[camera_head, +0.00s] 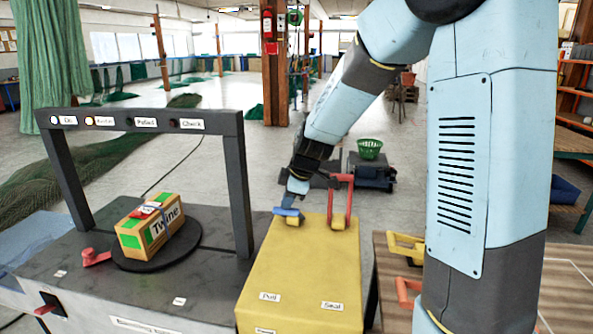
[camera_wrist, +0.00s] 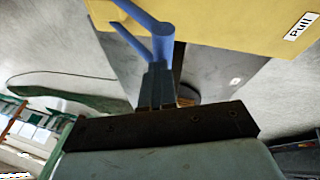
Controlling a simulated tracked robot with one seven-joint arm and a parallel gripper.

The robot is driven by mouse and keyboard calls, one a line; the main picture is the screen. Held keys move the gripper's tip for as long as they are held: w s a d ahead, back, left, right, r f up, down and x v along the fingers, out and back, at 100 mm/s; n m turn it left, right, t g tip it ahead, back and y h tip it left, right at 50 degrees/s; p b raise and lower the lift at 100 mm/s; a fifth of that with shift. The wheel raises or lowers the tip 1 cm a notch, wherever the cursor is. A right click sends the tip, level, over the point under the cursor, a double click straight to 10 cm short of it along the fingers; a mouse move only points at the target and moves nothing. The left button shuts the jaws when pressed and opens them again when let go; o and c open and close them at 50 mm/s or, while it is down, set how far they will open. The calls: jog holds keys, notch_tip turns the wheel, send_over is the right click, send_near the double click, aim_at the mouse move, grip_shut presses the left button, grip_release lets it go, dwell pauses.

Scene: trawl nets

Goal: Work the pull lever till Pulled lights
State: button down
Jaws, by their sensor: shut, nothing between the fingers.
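The blue pull lever (camera_head: 287,212) is at the far left of the yellow box (camera_head: 296,268), in line with its Pull label (camera_head: 270,296). Its bar lies low there; the blue lever (camera_wrist: 162,42) fills the upper middle of the wrist view. My gripper (camera_head: 295,187) is shut and empty, pointing down just above the blue lever. In the wrist view its fingertips (camera_wrist: 158,75) are right at the lever's end; I cannot tell whether they touch. The Pulled lamp (camera_head: 130,121) on the dark frame (camera_head: 240,185) looks dark. Two lamps left of it glow.
A red lever (camera_head: 349,205) stands upright just right of my gripper, above the Seal label (camera_head: 333,306). A Twine box (camera_head: 150,228) rests on a round plate (camera_head: 128,262) under the frame. A wooden table with yellow and red handles (camera_head: 405,247) stands at the right.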

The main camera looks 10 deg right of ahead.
jog(key=v, duration=1.3)
jog(key=shift+s+r, duration=0.15)
jog(key=shift+r, duration=0.15)
jog(key=shift+d, duration=0.1)
dwell(1.1)
jog(key=w+d+r+g+y, duration=0.1)
jog(key=w+g, duration=0.1)
jog(key=w, duration=0.6)
jog(key=w+d+r+g, duration=0.1)
jog(key=w+r, duration=0.1)
jog(key=w, duration=0.7)
jog(key=w+d+f+g, duration=0.1)
jog(key=w+d+g, duration=0.1)
jog(key=w, duration=0.3)
jog(key=w+d+f+m+g+y, duration=0.1)
jog(key=w+d+f+g, duration=0.1)
jog(key=w+d, duration=0.2)
jog(key=shift+w+d+y, duration=0.3)
jog(key=shift+w, duration=0.85)
jog(key=shift+f, duration=0.1)
